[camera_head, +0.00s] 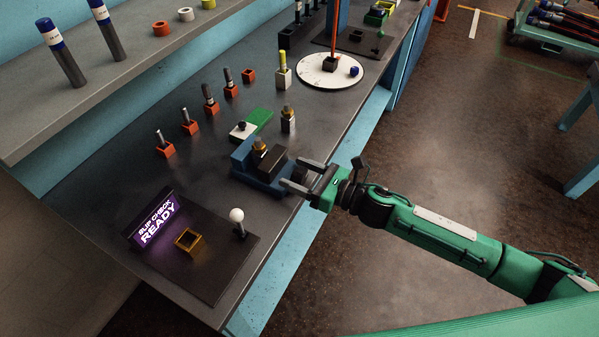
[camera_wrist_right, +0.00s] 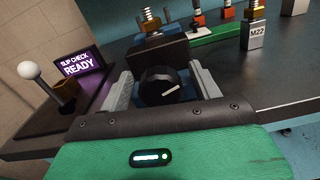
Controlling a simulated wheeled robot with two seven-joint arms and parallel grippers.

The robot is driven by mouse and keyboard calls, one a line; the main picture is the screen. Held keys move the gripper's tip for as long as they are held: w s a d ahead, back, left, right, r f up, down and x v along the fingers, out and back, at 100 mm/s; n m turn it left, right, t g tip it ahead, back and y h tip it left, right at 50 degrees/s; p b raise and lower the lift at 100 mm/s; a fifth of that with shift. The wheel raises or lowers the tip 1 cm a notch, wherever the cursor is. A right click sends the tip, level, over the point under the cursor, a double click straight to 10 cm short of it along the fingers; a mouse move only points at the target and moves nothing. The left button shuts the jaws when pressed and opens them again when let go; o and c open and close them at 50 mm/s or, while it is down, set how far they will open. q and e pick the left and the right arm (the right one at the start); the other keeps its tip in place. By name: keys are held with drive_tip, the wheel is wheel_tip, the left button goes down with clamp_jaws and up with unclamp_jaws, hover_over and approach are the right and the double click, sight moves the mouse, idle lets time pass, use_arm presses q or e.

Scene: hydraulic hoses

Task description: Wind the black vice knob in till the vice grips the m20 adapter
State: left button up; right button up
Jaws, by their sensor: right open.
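The blue vice (camera_head: 243,157) stands near the bench's front edge with a black block (camera_head: 272,163) on it. A brass-topped adapter (camera_head: 260,145) sits upright in the vice behind that block; its threaded top shows in the wrist view (camera_wrist_right: 150,21). I cannot read its size or tell whether the jaw touches it. The black vice knob (camera_wrist_right: 163,87), with a white line on its face, faces my right wrist camera. My right gripper (camera_head: 291,172) is open, its fingers on either side of the knob with no clear grip on it. My left gripper is out of view.
A slip-check station with a lit READY sign (camera_head: 157,220) and a white-balled lever (camera_head: 237,215) stands to the left. An M22 holder (camera_wrist_right: 255,36) and a green-and-white block (camera_head: 257,122) stand behind the vice. Several orange holders line the bench's back.

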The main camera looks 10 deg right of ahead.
drive_tip(key=shift+c, duration=0.2)
drive_tip(key=c, duration=0.9)
drive_tip(key=shift+m+p, duration=0.3)
drive_tip(key=shift+m, duration=1.1)
drive_tip(key=o, duration=0.9)
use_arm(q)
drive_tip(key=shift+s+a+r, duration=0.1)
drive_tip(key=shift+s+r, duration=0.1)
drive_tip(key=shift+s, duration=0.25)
use_arm(e)
drive_tip(key=shift+o, duration=0.2)
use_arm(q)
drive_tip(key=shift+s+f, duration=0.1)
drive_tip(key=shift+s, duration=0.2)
use_arm(e)
drive_tip(key=shift+d+f, duration=0.1)
drive_tip(key=shift+d, duration=0.05)
